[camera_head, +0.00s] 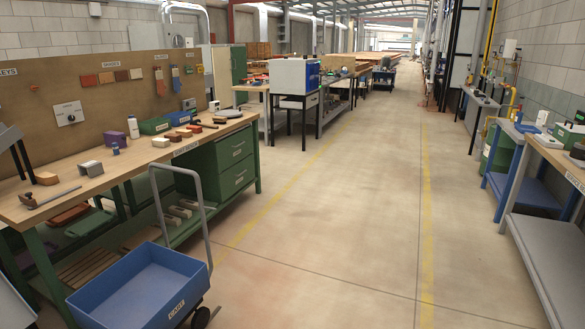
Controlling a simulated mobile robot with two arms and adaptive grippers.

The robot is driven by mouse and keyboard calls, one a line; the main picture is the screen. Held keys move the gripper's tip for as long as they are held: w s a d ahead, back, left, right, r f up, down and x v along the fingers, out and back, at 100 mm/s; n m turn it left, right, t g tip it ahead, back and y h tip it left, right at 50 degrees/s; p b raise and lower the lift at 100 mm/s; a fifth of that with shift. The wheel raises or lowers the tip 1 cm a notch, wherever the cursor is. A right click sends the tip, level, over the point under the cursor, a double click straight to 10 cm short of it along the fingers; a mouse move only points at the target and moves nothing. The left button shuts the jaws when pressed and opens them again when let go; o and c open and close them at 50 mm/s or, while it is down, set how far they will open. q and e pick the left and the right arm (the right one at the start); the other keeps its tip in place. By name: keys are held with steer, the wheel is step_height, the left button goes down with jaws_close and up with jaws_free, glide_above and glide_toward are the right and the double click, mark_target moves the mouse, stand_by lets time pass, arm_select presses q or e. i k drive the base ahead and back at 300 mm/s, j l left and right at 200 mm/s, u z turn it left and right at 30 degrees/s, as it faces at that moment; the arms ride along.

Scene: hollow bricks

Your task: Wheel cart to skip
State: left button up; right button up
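A blue cart (150,284) with a "CART" label stands on the floor at the lower left, beside the long workbench. Its tray looks empty from here. Its grey hoop handle (206,232) rises from the tray on the bench side, and a dark wheel (201,317) shows at the lower right of the cart. Part of the cart is cut off by the bottom edge. I cannot make out a skip in this view. Neither of my grippers is in view.
A wooden-topped workbench (125,170) with tools, bricks and green drawers (236,160) runs along the left. A wide aisle (335,215) with yellow floor lines is clear ahead. Blue and grey tables (540,190) line the right. More benches (335,105) stand farther back.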

mark_target(155, 286)
steer(key=i+l+u, duration=0.1)
steer(key=i+u, duration=0.15)
steer(key=i, duration=0.3)
steer(key=i+l+u, duration=0.25)
steer(key=i, duration=0.25)
steer(key=i+l+u, duration=0.25)
steer(key=i, duration=0.3)
